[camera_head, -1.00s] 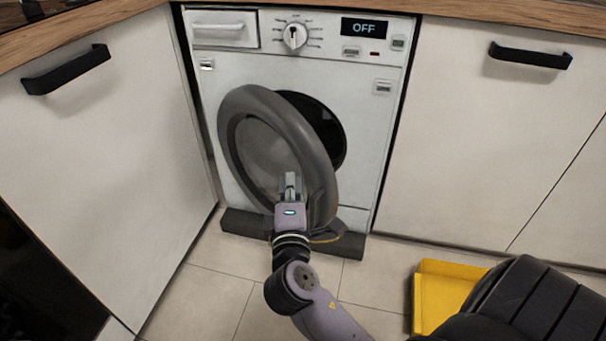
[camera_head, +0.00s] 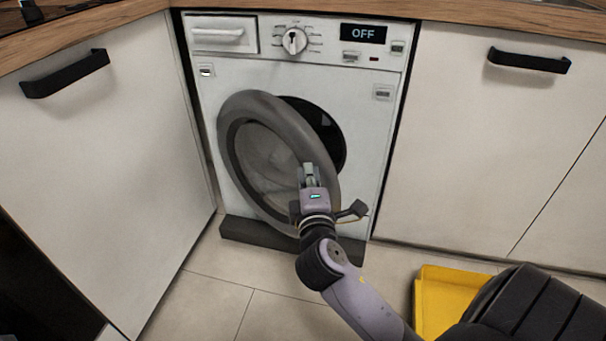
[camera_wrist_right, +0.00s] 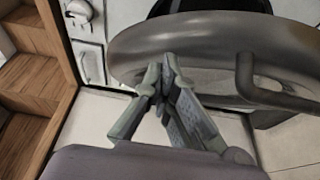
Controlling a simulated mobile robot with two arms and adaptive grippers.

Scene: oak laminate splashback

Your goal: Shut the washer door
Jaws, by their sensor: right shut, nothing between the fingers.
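The washer (camera_head: 375,140) is white and built in under the counter. Its round grey door (camera_head: 235,165) stands partly open, hinged toward the left, and the dark drum opening (camera_head: 327,125) shows behind its right side. My right gripper (camera_head: 308,170) is shut and empty in front of the lower right part of the door ring. In the right wrist view the closed fingertips (camera_wrist_right: 165,75) are at the near side of the grey door ring (camera_wrist_right: 200,35); I cannot tell whether they touch it. My left gripper is not in view.
White cabinets with black handles stand left (camera_head: 65,75) and right (camera_head: 530,60) of the washer. A yellow tray-like object (camera_head: 435,300) lies at the lower right. The tiled floor (camera_head: 200,305) in front is clear at the left.

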